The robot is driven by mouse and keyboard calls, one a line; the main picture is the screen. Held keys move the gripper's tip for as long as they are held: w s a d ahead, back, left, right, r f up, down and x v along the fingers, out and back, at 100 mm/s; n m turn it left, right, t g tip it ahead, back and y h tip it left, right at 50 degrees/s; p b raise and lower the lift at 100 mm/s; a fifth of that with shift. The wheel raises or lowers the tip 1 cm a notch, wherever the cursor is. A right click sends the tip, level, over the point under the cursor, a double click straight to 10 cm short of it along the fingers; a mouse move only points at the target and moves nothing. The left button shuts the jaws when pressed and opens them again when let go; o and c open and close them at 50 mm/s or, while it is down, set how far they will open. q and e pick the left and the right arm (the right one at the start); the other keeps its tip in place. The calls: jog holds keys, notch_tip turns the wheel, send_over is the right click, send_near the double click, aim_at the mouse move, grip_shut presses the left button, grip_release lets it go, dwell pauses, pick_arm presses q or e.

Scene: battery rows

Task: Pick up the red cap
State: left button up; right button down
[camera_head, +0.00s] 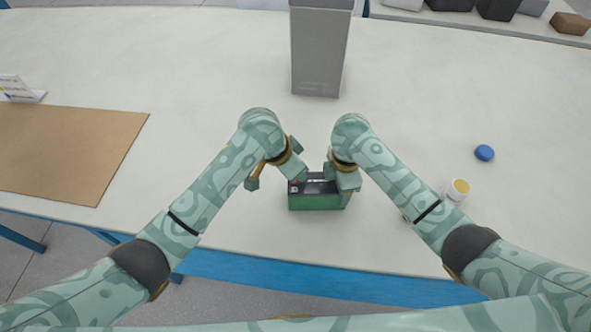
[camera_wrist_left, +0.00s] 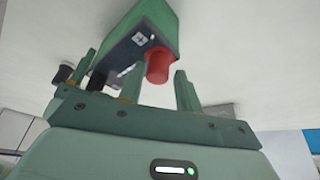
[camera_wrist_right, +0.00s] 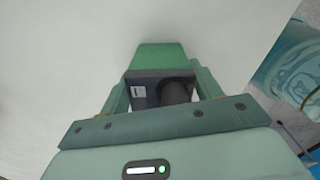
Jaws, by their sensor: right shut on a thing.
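A green battery (camera_head: 318,201) with a dark top stands near the table's front edge. The red cap (camera_wrist_left: 158,66) sits on one of its terminals in the left wrist view. A black cap (camera_wrist_right: 175,92) on the other terminal shows between those fingers. In the head view the grippers partly cover the battery top.
A tall grey box (camera_head: 318,50) stands behind the battery. A blue round lid (camera_head: 484,152) and a white jar (camera_head: 458,190) with yellow inside are on the right. A brown mat (camera_head: 65,150) lies on the left beside a small sign (camera_head: 18,88).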

pick_arm(q)
jog(key=shift+a, duration=0.1)
jog(key=c, duration=0.5)
jog(key=shift+w, duration=0.1)
grip_shut()
notch_tip(320, 180, up, 10)
jog(key=shift+o, duration=1.4)
grip_release()
grip_shut()
jog(key=shift+r, duration=0.65)
jog(key=shift+r, duration=2.45)
